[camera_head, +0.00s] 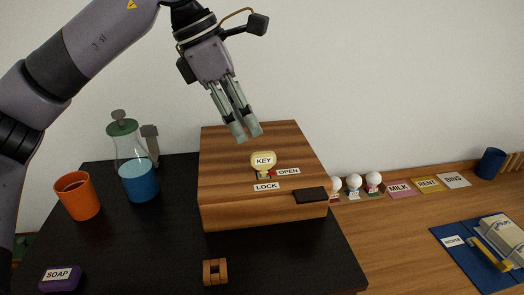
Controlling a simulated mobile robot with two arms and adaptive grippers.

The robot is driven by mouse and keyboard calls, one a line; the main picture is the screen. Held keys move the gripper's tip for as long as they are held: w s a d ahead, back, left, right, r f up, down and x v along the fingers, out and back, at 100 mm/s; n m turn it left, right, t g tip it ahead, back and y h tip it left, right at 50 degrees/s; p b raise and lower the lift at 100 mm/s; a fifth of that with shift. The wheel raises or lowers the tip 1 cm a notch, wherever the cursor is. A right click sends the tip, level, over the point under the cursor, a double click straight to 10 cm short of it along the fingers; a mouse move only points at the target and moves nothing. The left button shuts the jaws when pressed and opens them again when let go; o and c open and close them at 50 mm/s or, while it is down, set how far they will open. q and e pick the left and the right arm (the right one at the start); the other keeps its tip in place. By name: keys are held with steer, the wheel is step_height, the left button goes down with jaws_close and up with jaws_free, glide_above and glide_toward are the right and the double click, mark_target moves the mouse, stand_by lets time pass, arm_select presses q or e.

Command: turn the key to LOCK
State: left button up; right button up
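The key (263,160) has a yellow head marked KEY and stands on top of a wooden box (228,208). An OPEN label (288,171) lies to the right of the key. A LOCK label (266,186) lies in front of it. A small red mark shows beside the key's base, towards the OPEN label. My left gripper (247,138) is above the back of the box, behind and a little left of the key. Its fingers point down, close together with a narrow gap, and nothing shows between them. My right gripper is not in view.
A black block (310,195) sits at the box's front right. On the dark desk stand an orange cup (78,196), a flask of blue liquid (138,182), a purple SOAP block (60,279) and a small wooden piece (215,272). Several white-topped figures (354,187) stand to the right.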

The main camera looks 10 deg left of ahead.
mark_target(261, 153)
arm_select(q)
steer(key=p+x, duration=0.1)
steer(key=x, duration=0.7)
steer(key=shift+d+f+p, duration=0.2)
steer(key=shift+p, duration=0.1)
steer(key=shift+w+d+f, duration=0.15)
steer(key=shift+f, duration=0.3)
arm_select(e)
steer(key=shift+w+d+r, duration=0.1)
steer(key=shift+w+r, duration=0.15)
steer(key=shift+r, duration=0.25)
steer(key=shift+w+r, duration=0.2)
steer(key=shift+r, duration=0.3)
arm_select(q)
steer(key=shift+c, duration=0.5)
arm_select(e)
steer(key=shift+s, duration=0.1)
arm_select(q)
jaws_close()
